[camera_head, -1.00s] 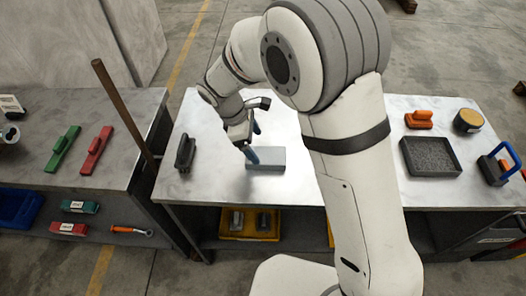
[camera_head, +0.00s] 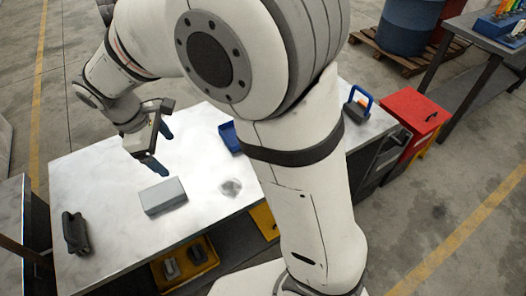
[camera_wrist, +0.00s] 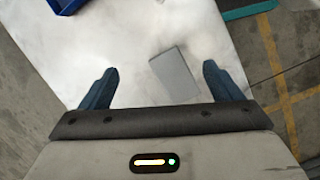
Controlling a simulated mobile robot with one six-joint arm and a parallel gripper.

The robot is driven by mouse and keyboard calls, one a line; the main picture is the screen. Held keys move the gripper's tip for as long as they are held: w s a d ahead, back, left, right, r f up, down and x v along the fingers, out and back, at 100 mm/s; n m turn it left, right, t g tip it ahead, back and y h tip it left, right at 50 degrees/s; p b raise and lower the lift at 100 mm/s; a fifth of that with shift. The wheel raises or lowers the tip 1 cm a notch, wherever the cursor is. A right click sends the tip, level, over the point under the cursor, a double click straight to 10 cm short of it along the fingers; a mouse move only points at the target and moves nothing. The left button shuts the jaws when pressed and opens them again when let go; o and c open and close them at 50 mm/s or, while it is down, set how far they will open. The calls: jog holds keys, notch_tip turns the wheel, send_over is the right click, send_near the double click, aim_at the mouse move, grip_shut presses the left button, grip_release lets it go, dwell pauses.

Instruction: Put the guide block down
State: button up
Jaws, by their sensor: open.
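The guide block, a plain grey rectangular block (camera_head: 163,196), lies flat on the pale metal table (camera_head: 110,190) near its front edge. It also shows in the wrist view (camera_wrist: 173,75), ahead of the jaws and a little right of the middle. My gripper (camera_head: 160,149) is open and empty, above and behind the block in the head view, apart from it. Its two blue fingers stand wide apart in the wrist view (camera_wrist: 159,70). My arm hides part of the table's right side.
A dark grey handled tool (camera_head: 75,233) stands at the table's left end. A blue bin (camera_head: 229,139) and a blue-handled tool (camera_head: 357,108) are farther right. A yellow bin (camera_head: 186,262) is below the table. A red cabinet (camera_head: 412,112) stands to the right. Bare tabletop surrounds the block.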

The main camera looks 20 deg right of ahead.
jog(key=s+d+r+m+y, duration=0.1)
jog(key=s+d+m, duration=0.3)
jog(key=d, duration=0.3)
jog(key=s+d+r+m+t+y, duration=0.1)
jog(key=s+d+m, duration=0.3)
jog(key=d+m, duration=0.2)
jog(key=s+d+r+m+t+y, duration=0.1)
jog(key=s+d+m, duration=0.3)
jog(key=d, duration=0.6)
jog(key=shift+s+d+r+m, duration=0.15)
jog(key=shift+s+r+m, duration=0.25)
jog(key=shift+r+m, duration=0.3)
jog(key=shift+f, duration=0.1)
